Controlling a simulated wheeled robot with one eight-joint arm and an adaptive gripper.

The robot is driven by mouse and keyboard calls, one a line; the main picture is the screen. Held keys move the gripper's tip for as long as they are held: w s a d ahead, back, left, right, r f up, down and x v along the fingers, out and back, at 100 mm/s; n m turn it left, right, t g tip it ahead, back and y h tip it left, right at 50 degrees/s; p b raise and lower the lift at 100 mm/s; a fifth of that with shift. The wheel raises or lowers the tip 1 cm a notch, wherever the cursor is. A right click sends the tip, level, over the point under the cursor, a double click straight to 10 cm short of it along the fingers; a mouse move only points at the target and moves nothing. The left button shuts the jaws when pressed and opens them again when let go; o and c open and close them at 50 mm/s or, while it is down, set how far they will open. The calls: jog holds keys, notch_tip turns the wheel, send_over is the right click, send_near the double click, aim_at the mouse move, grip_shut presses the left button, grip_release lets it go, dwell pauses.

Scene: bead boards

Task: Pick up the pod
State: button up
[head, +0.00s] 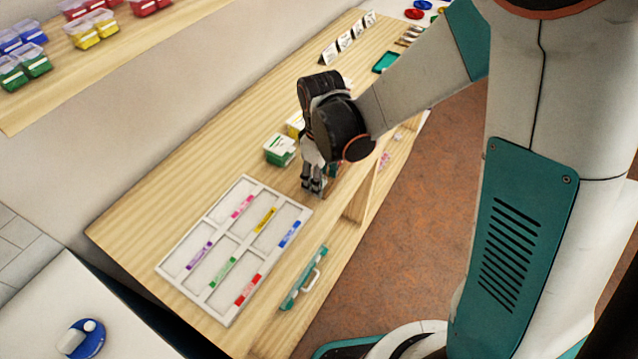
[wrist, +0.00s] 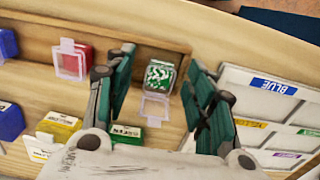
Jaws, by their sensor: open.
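A clear pod of green-and-white beads (wrist: 160,75) sits between the spread fingers of my gripper (wrist: 158,68) in the wrist view. A clear flap or lid (wrist: 154,106) stands at its near side. My gripper is open, one finger on each side of the pod; I see no clear contact. In the head view my gripper (head: 313,186) points down near the bench's front edge, and the pod is hidden there or too small to tell.
A green box (head: 280,149) and yellow box (head: 296,123) stand close behind my gripper. A white sorting board (head: 170,267) with coloured labels lies to the left.

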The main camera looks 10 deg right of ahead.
jog(key=shift+c, duration=0.2)
jog(key=c, duration=0.9)
jog(key=shift+r, duration=0.15)
